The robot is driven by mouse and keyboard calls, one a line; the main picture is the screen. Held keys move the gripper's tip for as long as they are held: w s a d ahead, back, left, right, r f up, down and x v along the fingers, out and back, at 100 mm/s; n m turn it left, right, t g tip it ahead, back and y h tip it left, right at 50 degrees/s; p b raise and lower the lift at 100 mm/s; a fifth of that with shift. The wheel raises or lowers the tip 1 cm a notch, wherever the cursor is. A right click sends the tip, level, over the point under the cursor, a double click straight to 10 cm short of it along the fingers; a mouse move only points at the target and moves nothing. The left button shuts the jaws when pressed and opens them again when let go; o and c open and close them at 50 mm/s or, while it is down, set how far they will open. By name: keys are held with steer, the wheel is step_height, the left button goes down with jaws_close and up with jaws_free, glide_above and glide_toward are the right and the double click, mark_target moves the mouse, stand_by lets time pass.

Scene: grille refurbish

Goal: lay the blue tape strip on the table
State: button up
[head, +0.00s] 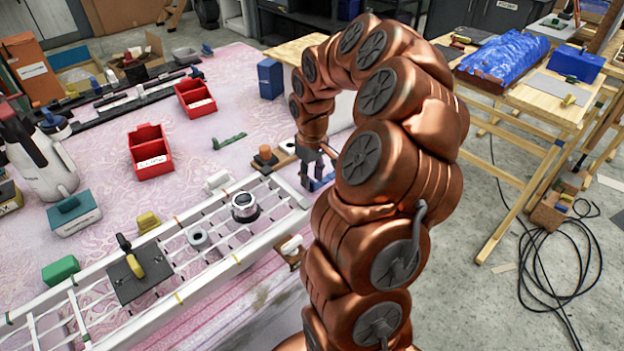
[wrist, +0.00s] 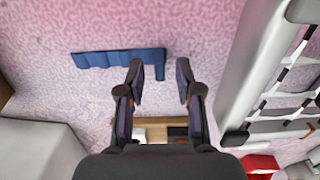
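The blue tape strip (wrist: 118,58) shows in the wrist view against the pink-white table top (wrist: 210,55), left of and partly between my fingertips. Its right end is bent into a short tab. In the head view a small part of the blue strip (head: 322,183) shows beside my gripper (head: 318,165). My gripper, also in the wrist view (wrist: 160,70), has its two fingers spread apart with a clear gap. Neither finger is visibly clamped on the strip. I cannot tell how far the fingertips are above the table.
The white grille frame (head: 180,250) lies close to my gripper, with a silver-rimmed round item (head: 244,207) on it. Red bins (head: 150,152) and a blue box (head: 270,78) stand farther back. The table between them is mostly clear.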

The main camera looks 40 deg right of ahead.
step_height(320, 180, up, 11)
steer(key=b, duration=0.1)
stand_by(0.3)
steer(key=s+a+r+n, duration=0.1)
steer(key=s+a, duration=0.2)
steer(key=a, duration=0.6)
steer(key=s+a+r+n, duration=0.1)
steer(key=s+a, duration=0.2)
steer(key=a, duration=0.5)
steer(key=s+a+f+m+g, duration=0.1)
steer(key=s+a+f, duration=0.1)
steer(key=s+a, duration=0.3)
steer(key=s+a+f, duration=0.3)
steer(key=s+a, duration=0.2)
steer(key=s, duration=0.8)
steer(key=shift+a+f+m+g, duration=0.15)
steer(key=shift+f+m+g, duration=0.15)
steer(key=shift+m+g, duration=0.1)
step_height(320, 180, up, 7)
steer(key=p, duration=0.6)
